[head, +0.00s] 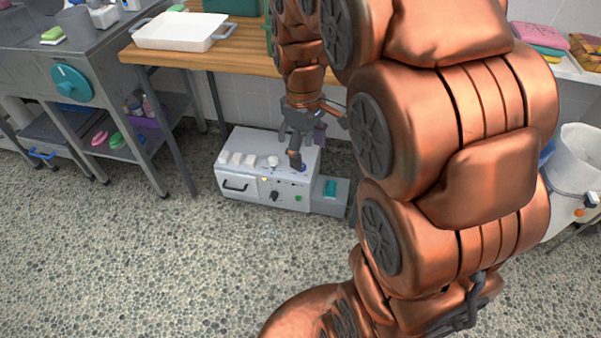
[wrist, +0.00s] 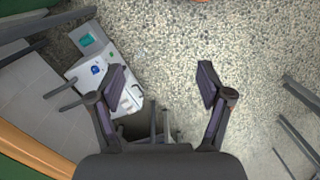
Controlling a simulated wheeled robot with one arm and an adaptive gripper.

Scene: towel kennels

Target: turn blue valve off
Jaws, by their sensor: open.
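A small blue knob, which may be the blue valve (wrist: 96,69), sits on a white machine (wrist: 85,72) in the wrist view. It lies outside my fingers, just left of the left one. In the head view, blue shows at the right of the machine's top (head: 303,167), partly hidden by a dark part. My gripper (head: 301,130) hangs over or behind the machine there. In the wrist view my gripper (wrist: 160,86) is open with its fingers wide apart and nothing between them. The knob's setting is too small to tell.
A teal round handwheel (head: 71,83) is on the steel counter at left. A wooden table (head: 170,57) bears a white tray (head: 180,32) behind the machine. A grey box with a teal top (head: 330,190) adjoins the machine. Pebbled floor in front is clear. A white bin (head: 575,165) stands right.

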